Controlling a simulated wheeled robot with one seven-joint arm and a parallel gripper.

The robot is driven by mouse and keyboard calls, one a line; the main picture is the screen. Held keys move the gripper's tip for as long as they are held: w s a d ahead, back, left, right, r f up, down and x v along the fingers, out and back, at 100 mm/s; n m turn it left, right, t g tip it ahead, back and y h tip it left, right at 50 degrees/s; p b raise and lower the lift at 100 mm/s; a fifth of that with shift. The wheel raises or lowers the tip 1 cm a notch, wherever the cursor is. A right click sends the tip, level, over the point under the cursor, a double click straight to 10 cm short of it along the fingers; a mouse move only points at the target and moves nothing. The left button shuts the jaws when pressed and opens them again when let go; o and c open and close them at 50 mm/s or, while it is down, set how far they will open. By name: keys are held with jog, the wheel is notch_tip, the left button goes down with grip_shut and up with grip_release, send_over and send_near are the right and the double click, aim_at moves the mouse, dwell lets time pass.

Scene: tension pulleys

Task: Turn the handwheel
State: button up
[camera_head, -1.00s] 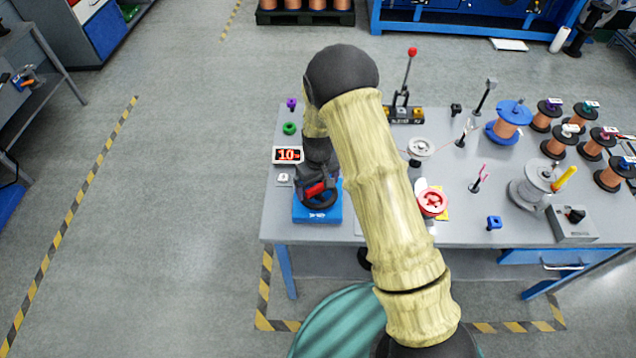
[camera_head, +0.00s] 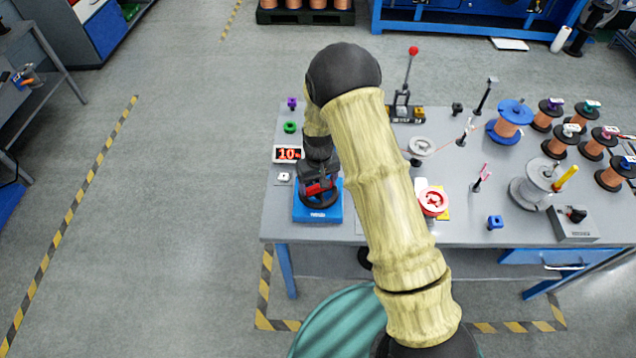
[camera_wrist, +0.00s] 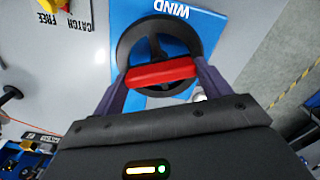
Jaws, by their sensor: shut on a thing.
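The handwheel is a dark ring with spokes (camera_wrist: 122,46), lying over a blue base plate (camera_wrist: 128,10) marked WIND. A red grip bar (camera_wrist: 160,73) lies across the near part of the wheel. My gripper (camera_wrist: 162,75) has one finger at each end of this bar and is shut on it. In the head view, my gripper (camera_head: 318,186) is over the handwheel (camera_head: 320,204) on the blue base (camera_head: 318,216) at the table's front left. My wrist hides part of the wheel there.
A green ring (camera_head: 290,127) and a purple knob (camera_head: 292,103) are farther back. A red and white pulley (camera_head: 433,202) lies to the right, beyond my arm. Several copper spools fill the table's right side.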

aim_at(318, 185)
jog(key=o, duration=1)
jog(key=shift+s+r, duration=0.1)
jog(key=shift+s, duration=0.05)
notch_tip(318, 185, up, 17)
jog(key=shift+r+b, duration=0.15)
jog(key=shift+b, duration=0.75)
